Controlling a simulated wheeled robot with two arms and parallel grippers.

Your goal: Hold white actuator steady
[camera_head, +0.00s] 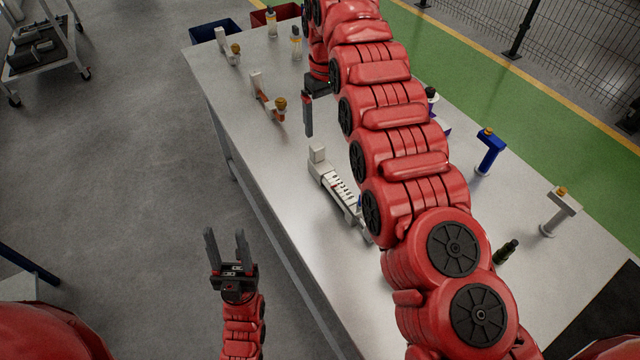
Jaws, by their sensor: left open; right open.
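A white actuator (338,187), a long light body with a block at its far end and a row of slots along it, lies on the table beside my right arm. Its near end is partly hidden by that arm. My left gripper (227,246) is open and empty, over the floor left of the table edge, apart from the actuator. My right gripper (308,115) points down over the table just beyond the actuator's far end. It is open; only one finger shows clearly, and I see nothing held in it.
The grey table (290,220) also holds a blue handled tool (488,152), a grey one (557,212), a dark bottle (506,251) and orange-tipped parts (268,98). A blue bin (214,31) and a red bin (275,14) stand beyond. A trolley (40,50) stands far left.

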